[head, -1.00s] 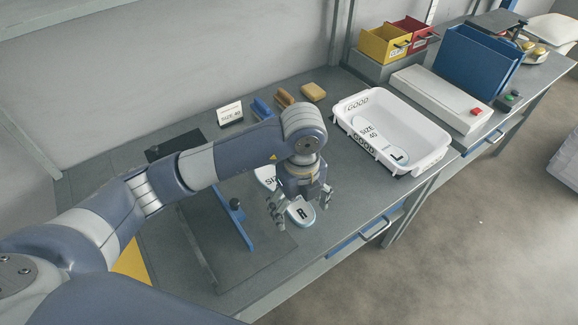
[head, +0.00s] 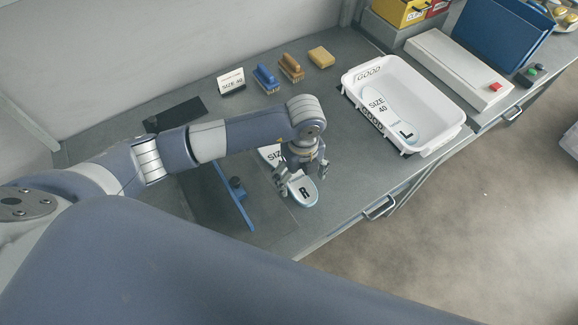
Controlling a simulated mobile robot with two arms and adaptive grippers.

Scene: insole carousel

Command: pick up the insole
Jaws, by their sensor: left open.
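A pale insole marked R (head: 304,191) lies on the grey bench, with "SIZE" lettering at its far end. My left gripper (head: 300,183) is over the insole, with its fingers apart on either side of it. The wrist and forearm hide the middle of the insole. I cannot tell whether the fingers touch it. A second insole marked L (head: 378,103), size 40, lies in the white tray marked GOOD (head: 432,140). My right gripper is out of view.
A blue bar with a dark knob (head: 233,196) stands left of the insole. Behind are a size 40 card (head: 231,82), a blue brush (head: 266,78), a brown brush (head: 291,67) and a tan block (head: 321,57). A white box with a red button (head: 460,70) is right.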

